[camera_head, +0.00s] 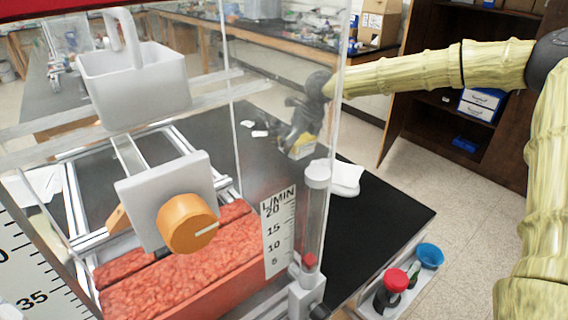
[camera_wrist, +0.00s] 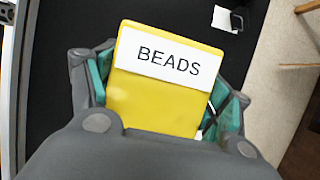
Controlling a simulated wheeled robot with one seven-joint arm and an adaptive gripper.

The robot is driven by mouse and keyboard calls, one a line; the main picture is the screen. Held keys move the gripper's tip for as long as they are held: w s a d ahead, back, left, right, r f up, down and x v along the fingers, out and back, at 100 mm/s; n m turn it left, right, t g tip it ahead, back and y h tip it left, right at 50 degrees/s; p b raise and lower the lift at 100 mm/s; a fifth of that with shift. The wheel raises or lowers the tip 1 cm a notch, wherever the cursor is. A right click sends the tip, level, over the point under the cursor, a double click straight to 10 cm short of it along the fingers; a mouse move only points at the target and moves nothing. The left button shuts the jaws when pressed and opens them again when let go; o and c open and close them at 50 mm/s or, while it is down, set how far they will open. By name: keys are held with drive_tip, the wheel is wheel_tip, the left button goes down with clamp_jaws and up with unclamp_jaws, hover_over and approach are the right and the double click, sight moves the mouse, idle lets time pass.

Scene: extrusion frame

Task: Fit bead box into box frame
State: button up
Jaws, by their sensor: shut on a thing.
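The bead box is a yellow box with a white label reading BEADS (camera_wrist: 158,100). My gripper (camera_wrist: 165,88) is shut on the bead box, with a teal-padded finger on each side. In the head view my gripper (camera_head: 296,138) is seen through a clear panel, above the black table. A silver extrusion frame (camera_head: 76,212) stands on the left, partly hidden by things in front. I cannot tell which part of it is the box frame.
A clear panel with a flow meter (camera_head: 316,215), an orange knob (camera_head: 187,223) and a grey bin (camera_head: 135,85) stands in front. Red textured blocks (camera_head: 190,270) lie below. The black table (camera_head: 385,215) has free room at right. A dark shelf (camera_head: 425,120) stands behind.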

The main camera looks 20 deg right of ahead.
drive_tip(key=shift+f+p, duration=0.7)
drive_tip(key=shift+f, duration=3.7)
drive_tip(key=shift+f, duration=0.1)
drive_tip(key=o, duration=1.2)
drive_tip(key=shift+c, duration=0.2)
